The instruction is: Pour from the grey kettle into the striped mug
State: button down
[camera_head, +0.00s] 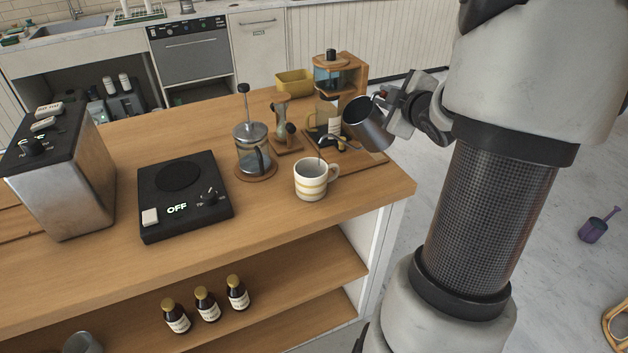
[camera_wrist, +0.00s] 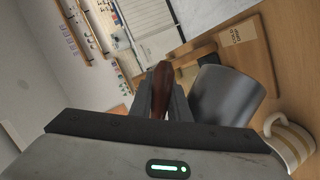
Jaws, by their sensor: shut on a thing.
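The grey kettle (camera_head: 367,125) is held tilted above the counter, its thin spout pointing down and left over the striped mug. A thin dark stream seems to run from the spout tip into the mug. The striped mug (camera_head: 311,181), white with yellow bands, stands upright near the counter's front right edge, its handle to the right. My gripper (camera_head: 389,106) is shut on the kettle's handle, right of and above the mug. In the wrist view the brown handle (camera_wrist: 162,88) is between the fingers, the kettle body (camera_wrist: 226,97) beside it, and the mug (camera_wrist: 290,142) at the lower right.
A French press (camera_head: 252,150) stands close behind and left of the mug. A black hot plate (camera_head: 183,195) reading OFF is further left. A glass brewer (camera_head: 287,130) and a wooden-framed grinder (camera_head: 338,75) stand behind. The counter's front right corner (camera_head: 398,188) is bare.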

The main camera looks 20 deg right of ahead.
jog(key=shift+d+f+m+y+p, duration=0.2)
jog(key=shift+f+p, duration=0.1)
jog(key=shift+f, duration=0.2)
jog(key=shift+d+f+m+y+p, duration=0.1)
jog(key=shift+f+m+y+p, duration=0.15)
jog(key=shift+f, duration=0.2)
jog(key=shift+r, duration=0.15)
jog(key=shift+a+r+n, duration=0.1)
jog(key=shift+r+n, duration=0.15)
jog(key=shift+r, duration=0.05)
jog(key=shift+a+r+h+b, duration=0.1)
jog(key=shift+h+b, duration=0.25)
jog(key=shift+b, duration=0.15)
jog(key=shift+r, duration=0.3)
jog(key=shift+a, duration=0.1)
jog(key=shift+a+r+n+b, duration=0.1)
jog(key=shift+r+n+b, duration=0.2)
jog(key=shift+r+b, duration=0.15)
dwell(0.7)
